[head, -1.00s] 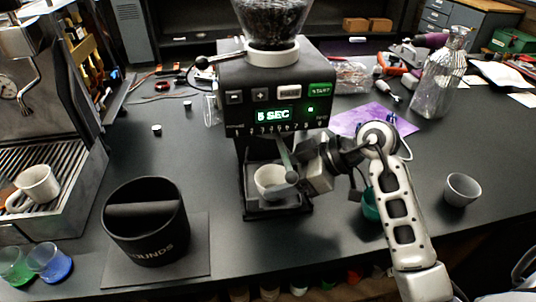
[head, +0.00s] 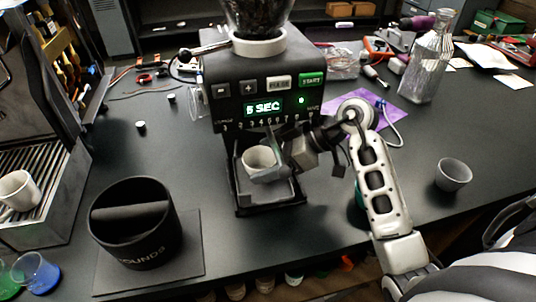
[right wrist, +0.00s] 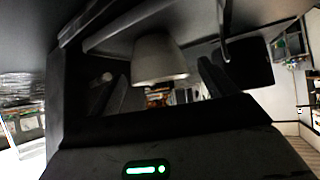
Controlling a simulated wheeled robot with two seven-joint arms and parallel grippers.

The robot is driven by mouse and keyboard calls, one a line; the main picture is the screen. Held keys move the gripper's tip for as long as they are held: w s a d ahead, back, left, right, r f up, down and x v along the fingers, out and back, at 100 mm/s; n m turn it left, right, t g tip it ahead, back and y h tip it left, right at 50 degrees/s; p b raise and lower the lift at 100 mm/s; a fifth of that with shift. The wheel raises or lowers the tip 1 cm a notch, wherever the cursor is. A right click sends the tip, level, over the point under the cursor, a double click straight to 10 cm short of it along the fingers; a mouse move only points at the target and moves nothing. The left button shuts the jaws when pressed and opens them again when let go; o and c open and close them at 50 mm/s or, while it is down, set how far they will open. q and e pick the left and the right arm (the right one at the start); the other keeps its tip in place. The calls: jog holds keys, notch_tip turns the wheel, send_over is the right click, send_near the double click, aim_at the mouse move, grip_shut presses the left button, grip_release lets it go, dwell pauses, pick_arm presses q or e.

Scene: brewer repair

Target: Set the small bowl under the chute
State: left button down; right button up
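The small bowl (head: 258,158), whitish grey, is inside the grinder's bay, below the front panel and over the tray. My right gripper (head: 268,176) reaches into the bay from the right, and a grey finger covers the bowl's lower front. In the right wrist view the bowl (right wrist: 160,60) appears upside down, just beyond the fingertips. The fingers of the gripper (right wrist: 165,85) stand apart, with a narrow gap on the bowl's right side. The grinder (head: 262,95) shows "5 SEC". The chute and the bowl's underside are mostly hidden. My left gripper is out of view.
A black knock box (head: 135,245) stands on a mat left of the grinder. A grey cup (head: 453,174) stands on the right and a glass bottle (head: 428,60) at the back right. A purple cloth (head: 390,110) lies behind my right arm. An espresso machine (head: 40,160) is on the left.

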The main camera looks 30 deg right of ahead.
jog(key=shift+r, duration=0.1)
jog(key=shift+d+r, duration=0.15)
jog(key=v, duration=0.3)
jog(key=shift+b, duration=0.3)
jog(key=s+d, duration=0.2)
jog(key=s+d+b, duration=0.1)
jog(key=s+d, duration=0.1)
jog(key=d, duration=0.1)
jog(key=s+d, duration=0.2)
jog(key=d, duration=0.1)
jog(key=shift+s+d+f, duration=0.15)
jog(key=shift+s+f, duration=0.05)
jog(key=shift+s, duration=0.05)
jog(key=shift+s+d+r, duration=0.1)
jog(key=shift+s+d, duration=0.3)
jog(key=shift+d, duration=0.1)
